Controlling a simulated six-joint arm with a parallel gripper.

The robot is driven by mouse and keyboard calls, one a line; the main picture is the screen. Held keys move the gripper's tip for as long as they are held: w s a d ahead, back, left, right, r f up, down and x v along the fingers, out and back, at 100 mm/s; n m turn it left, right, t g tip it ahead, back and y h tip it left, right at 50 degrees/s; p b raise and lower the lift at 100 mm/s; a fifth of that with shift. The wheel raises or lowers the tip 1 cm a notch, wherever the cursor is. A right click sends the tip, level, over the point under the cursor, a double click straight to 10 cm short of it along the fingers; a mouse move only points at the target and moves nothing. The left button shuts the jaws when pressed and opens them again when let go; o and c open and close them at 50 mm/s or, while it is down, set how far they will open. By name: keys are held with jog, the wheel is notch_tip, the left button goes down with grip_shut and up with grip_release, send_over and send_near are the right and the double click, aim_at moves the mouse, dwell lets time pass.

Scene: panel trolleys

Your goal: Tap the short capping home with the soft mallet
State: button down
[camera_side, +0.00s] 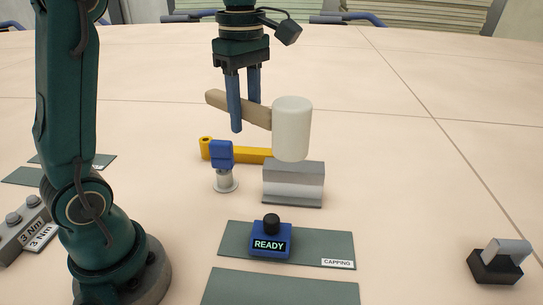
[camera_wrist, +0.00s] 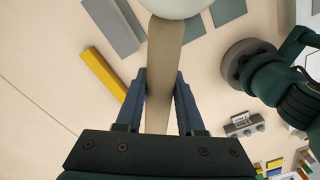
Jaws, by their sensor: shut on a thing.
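My gripper (camera_side: 245,112) is shut on the tan handle of the soft mallet (camera_side: 291,130), which has a pale cylindrical head. In the wrist view the handle runs between the fingers (camera_wrist: 162,78) and the head (camera_wrist: 180,5) is cut off at the top edge. The same piece shows left of the head in the wrist view (camera_wrist: 112,27). I cannot tell whether head and piece touch.
A yellow bar (camera_side: 252,154) with a blue clamp (camera_side: 221,155) stands beside the grey piece. A blue READY box (camera_side: 270,241) sits on a mat labelled CAPPING (camera_side: 318,256). A grey-topped black block (camera_side: 495,265) stands at right. The table's right side is mostly clear.

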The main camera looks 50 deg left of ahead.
jog(key=n, duration=0.4)
jog(key=shift+w+a+r, duration=0.3)
jog(key=shift+a, duration=0.1)
jog(key=n, duration=0.3)
jog(key=shift+w+a+r, duration=0.25)
jog(key=shift+w+a, duration=0.05)
jog(key=shift+a, duration=0.05)
jog(key=a+n, duration=0.1)
jog(key=w+n, duration=0.1)
jog(key=shift+a+n, duration=0.4)
jog(key=shift+f, duration=0.1)
notch_tip(320, 180, down, 7)
